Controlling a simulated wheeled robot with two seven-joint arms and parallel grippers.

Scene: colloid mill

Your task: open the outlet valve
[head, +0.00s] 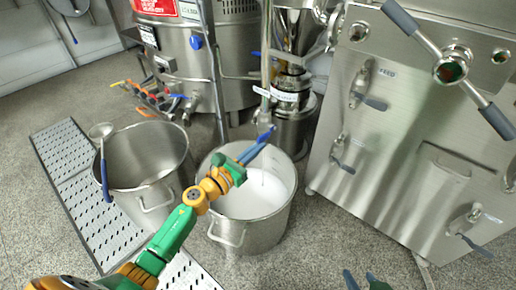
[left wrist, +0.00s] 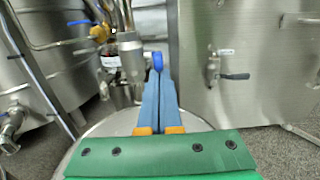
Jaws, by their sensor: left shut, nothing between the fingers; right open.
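My left gripper (head: 268,134) reaches in from the left above the white-filled steel pot (head: 222,234). Its long blue fingers are shut with nothing between them. In the left wrist view the fingertips (left wrist: 158,80) point at a blue valve handle (left wrist: 157,62) beside a steel outlet pipe (left wrist: 131,58). The tips look very close to the handle; I cannot tell if they touch it. In the head view the outlet pipe (head: 265,70) comes down over the pot, and my fingers partly hide its lower end. My right gripper (head: 362,281) is open at the bottom edge, only its fingertips showing.
A steel tank (head: 185,50) with several coloured valves is behind. A big steel cabinet (head: 400,130) with levers stands right. Speckled floor is free in front.

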